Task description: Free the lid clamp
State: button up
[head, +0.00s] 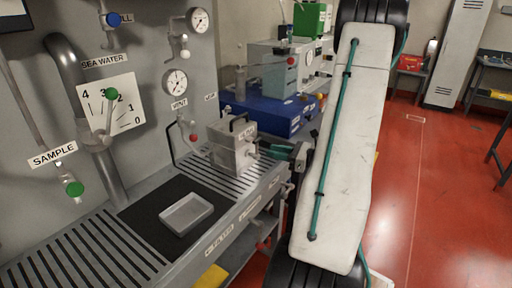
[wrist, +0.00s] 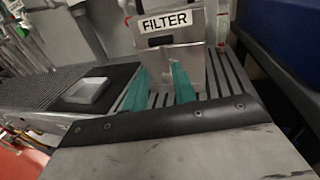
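The grey metal filter box (head: 232,158) stands on the slatted bench top. My gripper (head: 270,152) is at the right side of the box, partly hidden by my arm. In the wrist view my gripper (wrist: 161,76) has its two teal fingers apart with nothing held between them. The fingertips point at the lower box front; contact cannot be told.
A shallow grey tray (head: 186,214) lies on a black mat (head: 150,210) left of the box. Pipes, gauges and a SAMPLE valve (head: 74,188) line the wall panel. A blue case (head: 268,112) stands behind. The red floor at right is open.

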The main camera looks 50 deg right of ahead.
aim_at(257, 153)
jog(key=x, duration=0.7)
jog(key=shift+w+d, duration=0.2)
jog(key=shift+w, duration=0.1)
jog(key=shift+c, duration=0.4)
grip_shut()
